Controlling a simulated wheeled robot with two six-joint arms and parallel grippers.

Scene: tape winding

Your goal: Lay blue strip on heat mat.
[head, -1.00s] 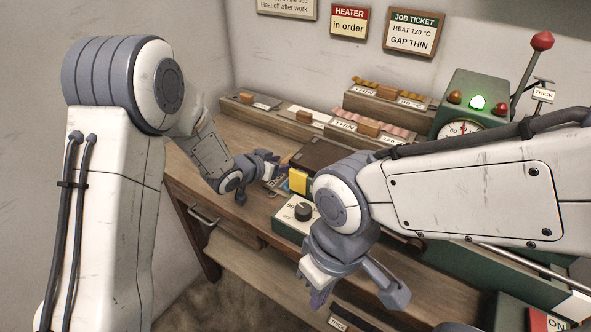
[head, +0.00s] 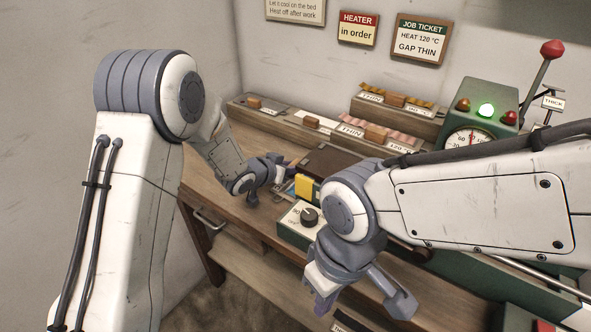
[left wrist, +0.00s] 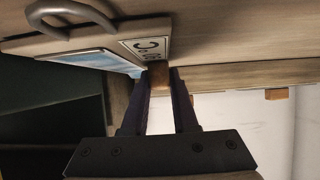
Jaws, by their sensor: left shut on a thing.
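My left gripper (head: 284,168) is at the left end of a dark brown slab (head: 332,160), which looks like the heat mat. In the left wrist view its two fingers (left wrist: 158,84) are shut on a small wooden block (left wrist: 158,75). A pale blue strip (left wrist: 85,64) with a light edge shows beside that block, and a bit of blue also shows below the gripper in the head view (head: 287,189). I cannot tell whether the strip touches the mat. My right gripper (head: 362,298) hangs in front of the bench, fingers apart and empty.
A yellow block (head: 305,188) and a green box with a black knob (head: 309,216) stand in front of the slab. Racks of strips with wooden blocks (head: 376,132) line the back. A green machine (head: 480,122) with a dial and lit green lamp stands right.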

